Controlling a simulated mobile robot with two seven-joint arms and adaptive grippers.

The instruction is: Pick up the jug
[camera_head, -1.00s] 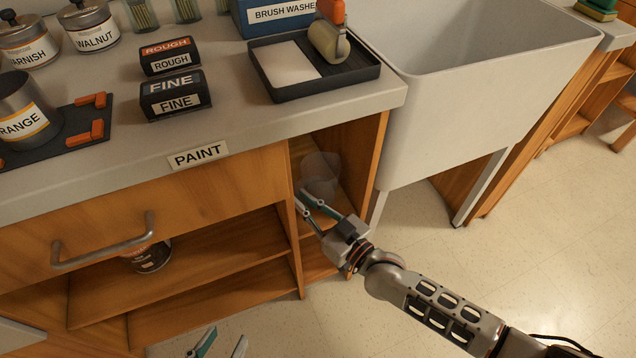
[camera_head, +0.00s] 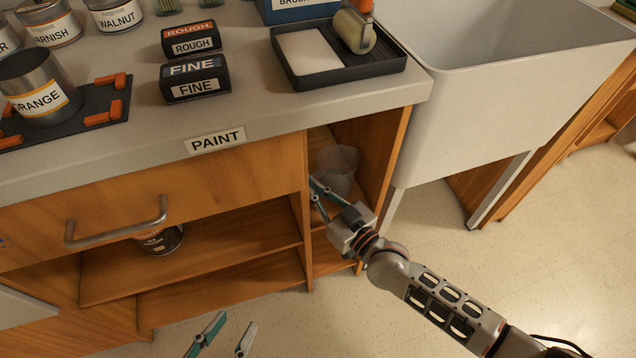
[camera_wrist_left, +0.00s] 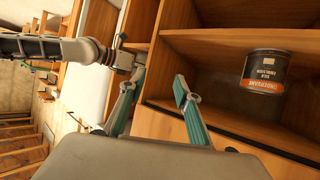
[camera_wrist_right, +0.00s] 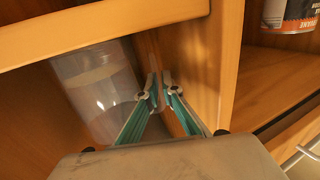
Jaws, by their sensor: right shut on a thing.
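The jug (camera_head: 342,160) is a clear, see-through vessel inside the narrow open compartment under the counter, left of the sink. In the right wrist view the jug (camera_wrist_right: 92,85) is large, left of the fingers. My right gripper (camera_head: 318,188) reaches into the compartment. Its fingers (camera_wrist_right: 159,92) are close together at the jug's side and shut on it; the thin part between them, perhaps the handle, is hard to make out. My left gripper (camera_head: 231,332) is open and empty, low in front of the cabinet; its spread fingers show in the left wrist view (camera_wrist_left: 160,85).
The compartment has a wooden divider (camera_head: 307,225) on the left and a side panel (camera_head: 392,150) on the right. A labelled tin (camera_head: 162,241) stands on the shelf to the left. A drawer handle (camera_head: 117,225) juts out. The sink (camera_head: 470,130) is at right.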

